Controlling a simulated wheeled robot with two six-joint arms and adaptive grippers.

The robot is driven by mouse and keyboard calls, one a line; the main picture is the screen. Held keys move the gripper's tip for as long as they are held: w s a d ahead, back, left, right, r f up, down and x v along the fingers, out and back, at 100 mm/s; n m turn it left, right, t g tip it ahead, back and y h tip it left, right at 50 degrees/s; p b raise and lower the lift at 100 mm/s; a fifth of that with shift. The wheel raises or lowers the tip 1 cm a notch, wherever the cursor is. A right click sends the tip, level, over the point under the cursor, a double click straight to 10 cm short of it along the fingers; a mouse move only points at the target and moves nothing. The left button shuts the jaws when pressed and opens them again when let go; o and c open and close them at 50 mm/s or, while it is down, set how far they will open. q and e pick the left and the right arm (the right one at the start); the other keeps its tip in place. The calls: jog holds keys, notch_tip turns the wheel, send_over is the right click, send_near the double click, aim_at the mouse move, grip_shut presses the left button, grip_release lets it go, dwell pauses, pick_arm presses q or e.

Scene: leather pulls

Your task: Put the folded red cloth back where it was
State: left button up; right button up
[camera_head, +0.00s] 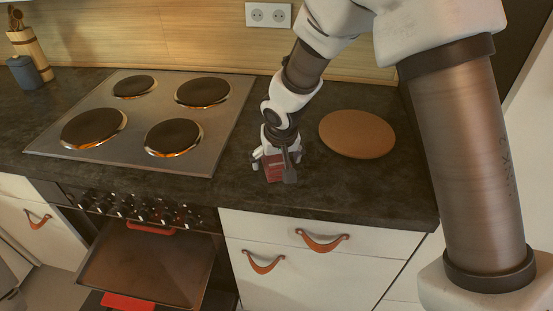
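The folded red cloth (274,172) is a small dark red block at the counter's front part, right of the hob. My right gripper (275,165) points down over it, with one finger at its left and one at its right. Whether the fingers press on the cloth is too small to tell, and so is whether it rests on the counter (330,185). The gripper hides the cloth's upper part. My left gripper is not in view.
A hob (140,120) with dark plates lies to the left. A round brown board (357,133) lies to the right. Below, an oven stands open with a tray (145,265); a red piece (128,301) shows beneath it. Drawers have leather pulls (322,242). A utensil holder (30,52) stands far left.

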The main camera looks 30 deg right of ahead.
jog(key=shift+r, duration=0.1)
jog(key=shift+r, duration=0.2)
jog(key=p+v, duration=0.2)
jog(key=v, duration=1)
dwell(0.9)
